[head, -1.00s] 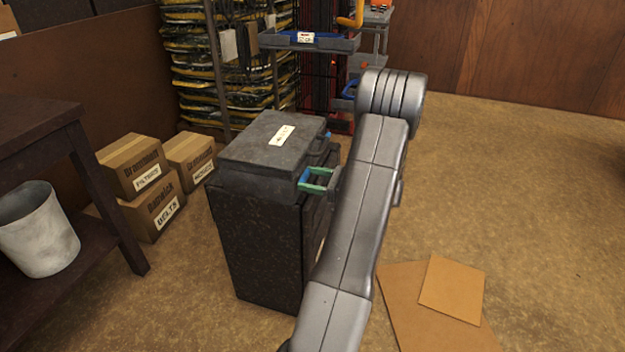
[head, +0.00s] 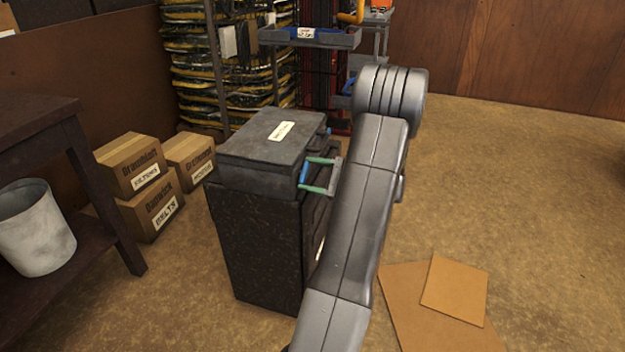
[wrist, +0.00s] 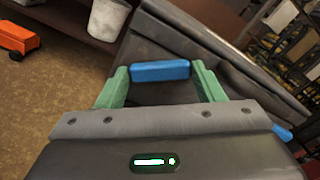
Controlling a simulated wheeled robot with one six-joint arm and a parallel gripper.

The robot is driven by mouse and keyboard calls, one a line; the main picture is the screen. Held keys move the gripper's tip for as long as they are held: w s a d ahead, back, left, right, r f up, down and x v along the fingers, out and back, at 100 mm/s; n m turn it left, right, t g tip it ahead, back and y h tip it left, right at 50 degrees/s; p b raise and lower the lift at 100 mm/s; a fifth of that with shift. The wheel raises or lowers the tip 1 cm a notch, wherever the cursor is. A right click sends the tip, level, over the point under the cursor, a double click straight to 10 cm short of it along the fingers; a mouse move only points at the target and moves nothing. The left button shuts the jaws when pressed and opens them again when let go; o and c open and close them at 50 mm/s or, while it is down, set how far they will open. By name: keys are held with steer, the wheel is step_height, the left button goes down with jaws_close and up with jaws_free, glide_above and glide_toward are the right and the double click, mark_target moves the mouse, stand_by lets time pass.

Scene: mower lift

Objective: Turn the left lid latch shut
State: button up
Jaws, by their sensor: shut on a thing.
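The black lidded chest (head: 255,240) stands upright on the floor, its lid (head: 250,150) down. The left lid latch (head: 303,173) is a small blue bar at the near corner of the lid's front edge. In the wrist view the latch (wrist: 160,71) lies crosswise between the green fingers of my gripper (wrist: 161,80), which is shut on it. My gripper (head: 318,175) also shows in the head view, reaching the latch from the right. A second blue latch (head: 328,131) is farther along the same edge; it also shows in the wrist view (wrist: 283,132).
Labelled cardboard boxes (head: 150,200) stand left of the chest. A dark bench (head: 40,130) with a pale bucket (head: 35,228) is farther left. A wire rack (head: 220,60) stands behind. Flat cardboard sheets (head: 455,290) lie on the otherwise open floor at right.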

steer(key=n+b, duration=0.1)
steer(key=n, duration=0.1)
steer(key=n+b, duration=0.3)
steer(key=n, duration=0.1)
steer(key=shift+f+b, duration=0.25)
steer(key=shift+b, duration=0.1)
steer(key=shift+r+n+b, duration=0.15)
steer(key=shift+n+b, duration=1.65)
steer(key=shift+n, duration=0.6)
steer(key=o, duration=1)
steer(key=shift+r, duration=0.1)
steer(key=shift+d, duration=0.15)
steer(key=p+v, duration=0.4)
steer(key=v, duration=0.9)
steer(key=shift+s+d, duration=0.15)
steer(key=shift+d, duration=0.1)
steer(key=shift+a, duration=0.1)
